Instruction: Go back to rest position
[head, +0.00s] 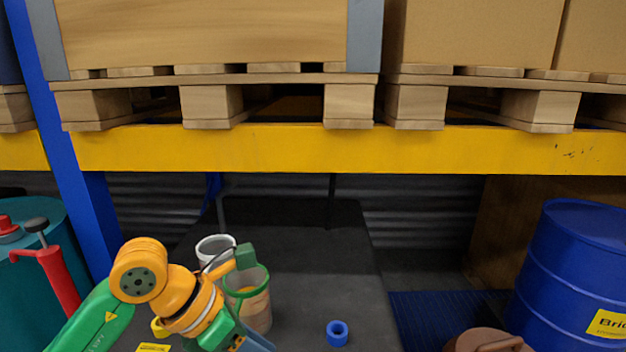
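My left arm comes in from the lower left, with green and orange links. Its gripper end (238,300) is at the bottom, beside and partly in front of a green-rimmed, see-through cup (257,305). I cannot make out both fingertips, nor whether they are open or shut. A white-rimmed cup (215,243) stands just behind, partly hidden by the arm. My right gripper is not in view.
A small blue ring (337,333) lies on the dark surface (310,265). A yellow shelf beam (300,149) with wooden pallets and boxes crosses above. A blue upright (88,215) and teal drum (22,270) stand left, a blue drum (575,265) right. The dark surface's middle is clear.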

